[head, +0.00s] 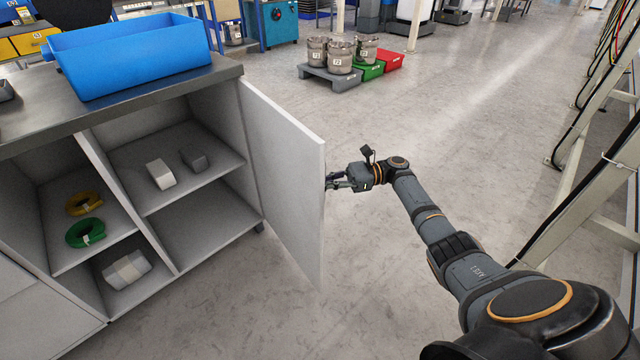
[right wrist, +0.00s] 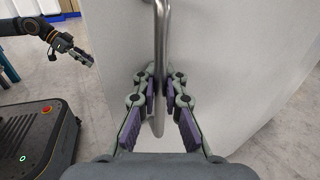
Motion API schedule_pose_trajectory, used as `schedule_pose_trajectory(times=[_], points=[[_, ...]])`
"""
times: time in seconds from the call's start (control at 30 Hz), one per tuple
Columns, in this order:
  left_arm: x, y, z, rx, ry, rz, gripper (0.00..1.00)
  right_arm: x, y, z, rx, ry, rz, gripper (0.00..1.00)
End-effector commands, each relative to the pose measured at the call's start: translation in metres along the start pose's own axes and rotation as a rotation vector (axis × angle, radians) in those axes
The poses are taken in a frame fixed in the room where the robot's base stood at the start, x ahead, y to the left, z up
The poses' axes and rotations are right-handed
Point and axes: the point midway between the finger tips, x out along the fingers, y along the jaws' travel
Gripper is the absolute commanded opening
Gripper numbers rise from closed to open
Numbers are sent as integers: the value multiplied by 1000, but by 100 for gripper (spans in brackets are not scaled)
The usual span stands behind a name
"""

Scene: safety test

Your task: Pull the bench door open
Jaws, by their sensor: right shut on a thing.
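The bench door (head: 285,180) is a light grey panel standing swung out from the right end of the bench (head: 110,110), so the shelves inside show. My right gripper (head: 336,181) is at the door's outer face, near its free edge; the door hides part of the fingers in the head view. In the right wrist view my right gripper (right wrist: 160,95) is shut on the metal bar handle (right wrist: 160,120) of the door (right wrist: 225,60), with a finger on each side. My left gripper (right wrist: 84,58) shows small at the upper left of the right wrist view, too small to judge its fingers.
A blue bin (head: 135,60) stands on the bench top. Boxes and green and yellow coils (head: 85,232) lie on the shelves. A pallet with metal pots (head: 340,58) and red and green boxes is farther back. A metal frame (head: 590,110) stands at right. Floor beyond the door is clear.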

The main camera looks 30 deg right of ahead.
Motion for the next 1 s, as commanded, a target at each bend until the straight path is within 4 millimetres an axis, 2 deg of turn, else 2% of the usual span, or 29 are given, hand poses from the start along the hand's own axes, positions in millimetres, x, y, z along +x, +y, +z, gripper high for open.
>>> schedule_pose_trajectory(times=[0.13, 0.17, 0.23, 0.57, 0.83, 1.0], points=[[0, 0, 0, 0, 0, 0, 40, -2, 3, -5, 9, 9, 6, 0], [0, 0, 0, 0, 0, 0, 40, -2, 3, -5, 9, 9, 6, 10], [0, 0, 0, 0, -1, 0, 40, -2, 3, -5, 9, 8, 6, 19], [0, 0, 0, -1, -2, 1, 40, -4, 1, -2, 4, 5, 3, 20], [0, 0, 0, -1, -1, 0, 40, -53, 1, -2, 6, 6, 0, 20], [0, 0, 0, 0, -2, 0, 40, -74, 2, -3, 6, 5, 1, 20]])
